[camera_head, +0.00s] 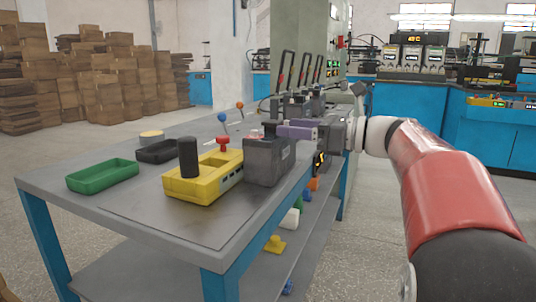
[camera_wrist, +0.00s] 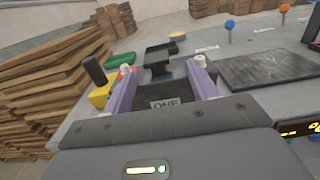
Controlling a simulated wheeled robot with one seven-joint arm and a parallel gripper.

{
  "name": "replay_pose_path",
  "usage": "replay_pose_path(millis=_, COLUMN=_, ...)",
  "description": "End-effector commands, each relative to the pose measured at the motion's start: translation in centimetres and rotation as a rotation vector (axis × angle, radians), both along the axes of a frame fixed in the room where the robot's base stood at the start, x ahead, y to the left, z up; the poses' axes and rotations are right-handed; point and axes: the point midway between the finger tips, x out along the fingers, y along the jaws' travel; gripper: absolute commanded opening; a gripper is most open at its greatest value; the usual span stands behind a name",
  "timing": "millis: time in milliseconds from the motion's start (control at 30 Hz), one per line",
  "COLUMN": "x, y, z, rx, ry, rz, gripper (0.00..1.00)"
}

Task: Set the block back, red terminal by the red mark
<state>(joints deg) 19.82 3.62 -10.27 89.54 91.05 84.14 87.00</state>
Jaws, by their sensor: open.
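A dark grey block (camera_head: 266,163) stands upright on the grey bench, beside the right end of a yellow unit (camera_head: 207,180). The yellow unit carries a black cylinder (camera_head: 188,158) and a red knob (camera_head: 222,146). My gripper (camera_head: 285,131), with purple fingers, is at the top of the grey block in the head view. In the wrist view the fingers (camera_wrist: 163,80) are spread apart, with a dark surface bearing a label reading "ONE" (camera_wrist: 166,104) low between them. I cannot tell whether they touch the block. I cannot make out a red mark or the block's terminals.
A green tray (camera_head: 102,175) and a black tray (camera_head: 158,151) lie on the bench (camera_head: 130,213) at left, near a round tan-topped item (camera_head: 152,136). Blue (camera_head: 222,117) and orange (camera_head: 240,105) ball-topped pins stand behind. A dark flat pad (camera_wrist: 265,68) lies right of my fingers.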

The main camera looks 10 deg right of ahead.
Motion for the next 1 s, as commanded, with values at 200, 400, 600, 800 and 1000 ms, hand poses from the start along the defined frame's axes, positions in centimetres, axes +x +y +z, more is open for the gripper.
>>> replay_pose_path(millis=200, x=1.2, y=1.7, z=0.0, rx=-0.002, ry=-0.001, rz=0.001, gripper=0.58)
replay_pose_path(millis=400, x=2.4, y=3.9, z=0.1, rx=-0.002, ry=-0.001, rz=0.004, gripper=0.58)
replay_pose_path(millis=600, x=3.8, y=5.9, z=0.2, rx=-0.002, ry=0.000, rz=0.001, gripper=0.58)
replay_pose_path(millis=800, x=4.0, y=6.1, z=0.3, rx=-0.003, ry=0.000, rz=0.000, gripper=0.58)
replay_pose_path(millis=1000, x=4.0, y=6.1, z=0.3, rx=-0.003, ry=0.000, rz=0.000, gripper=0.42)
